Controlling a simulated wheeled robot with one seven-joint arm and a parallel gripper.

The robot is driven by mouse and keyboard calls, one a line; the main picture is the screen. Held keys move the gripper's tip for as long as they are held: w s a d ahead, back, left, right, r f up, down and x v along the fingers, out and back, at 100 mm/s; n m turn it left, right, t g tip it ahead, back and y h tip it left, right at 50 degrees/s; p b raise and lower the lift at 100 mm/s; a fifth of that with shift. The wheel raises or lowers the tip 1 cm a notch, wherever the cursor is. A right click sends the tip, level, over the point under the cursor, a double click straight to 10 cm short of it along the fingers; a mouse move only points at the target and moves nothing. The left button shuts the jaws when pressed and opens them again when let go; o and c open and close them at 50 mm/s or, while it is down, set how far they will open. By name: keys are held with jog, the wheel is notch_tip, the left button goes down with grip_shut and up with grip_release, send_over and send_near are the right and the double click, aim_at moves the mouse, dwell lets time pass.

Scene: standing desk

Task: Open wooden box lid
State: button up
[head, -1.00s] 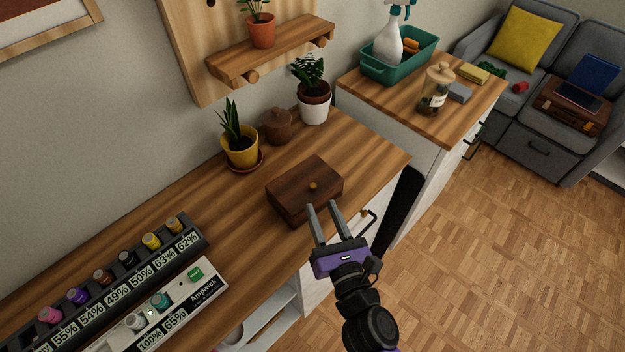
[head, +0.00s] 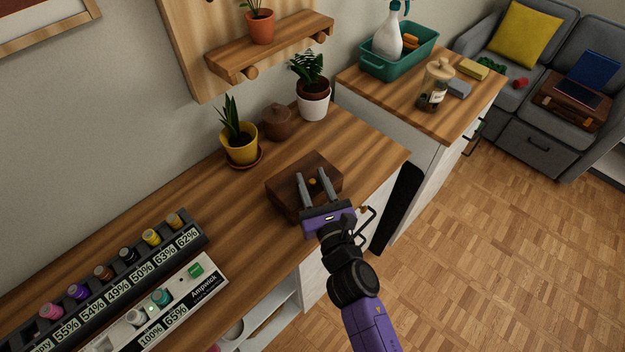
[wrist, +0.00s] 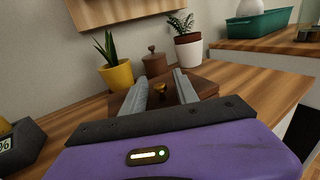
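The dark wooden box (head: 283,202) sits on the desk with its lid (head: 318,164) down. My gripper (head: 313,175) is open over the box, with one finger on each side of the knob in the head view. I cannot tell whether a finger touches the knob or lid. My gripper's body hides the near side of the box.
A yellow-potted plant (head: 240,152), a brown lidded pot (head: 277,124) and a white-potted plant (head: 313,104) stand behind the box.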

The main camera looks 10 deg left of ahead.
grip_shut()
dwell(1.4)
